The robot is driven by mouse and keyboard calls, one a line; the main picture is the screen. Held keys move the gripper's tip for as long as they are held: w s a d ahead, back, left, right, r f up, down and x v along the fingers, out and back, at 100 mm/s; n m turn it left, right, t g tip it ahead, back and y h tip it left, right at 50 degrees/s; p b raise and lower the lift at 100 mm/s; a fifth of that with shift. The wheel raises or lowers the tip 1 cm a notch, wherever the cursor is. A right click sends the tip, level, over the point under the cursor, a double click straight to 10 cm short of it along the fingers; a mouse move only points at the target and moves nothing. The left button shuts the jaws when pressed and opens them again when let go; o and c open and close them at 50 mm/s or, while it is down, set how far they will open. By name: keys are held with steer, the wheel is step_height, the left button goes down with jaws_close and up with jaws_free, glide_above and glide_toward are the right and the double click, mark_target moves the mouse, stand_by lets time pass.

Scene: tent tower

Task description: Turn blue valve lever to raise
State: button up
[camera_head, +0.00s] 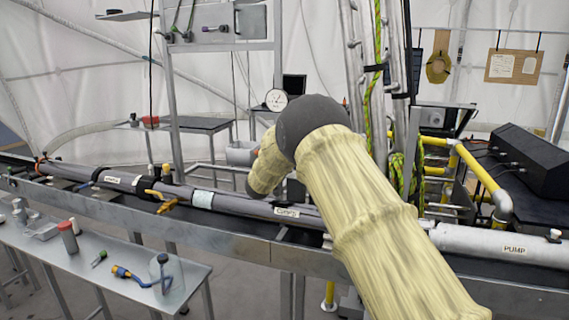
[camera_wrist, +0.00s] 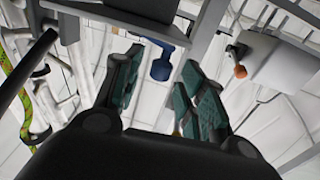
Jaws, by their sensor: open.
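In the wrist view a blue lever (camera_wrist: 161,68) with a rounded end hangs from a grey bar near the top middle. My gripper (camera_wrist: 164,80) is open. Its two green-padded fingers stand to the left and right of the lever's end in the picture. I see no contact, and I cannot tell how far the lever is beyond the fingertips. In the head view my arm, in a pale yellow sleeve, crosses the middle and hides my gripper and the blue lever.
A long grey pipe (camera_head: 236,204) runs across the front, with yellow levers (camera_head: 163,200) at left. A lower bench (camera_head: 100,270) holds small tools. A round gauge (camera_head: 276,100) stands behind my arm. A black box (camera_head: 525,158) is at right. The wrist view shows an orange knob (camera_wrist: 240,71).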

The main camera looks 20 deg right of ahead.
steer(key=v, duration=1)
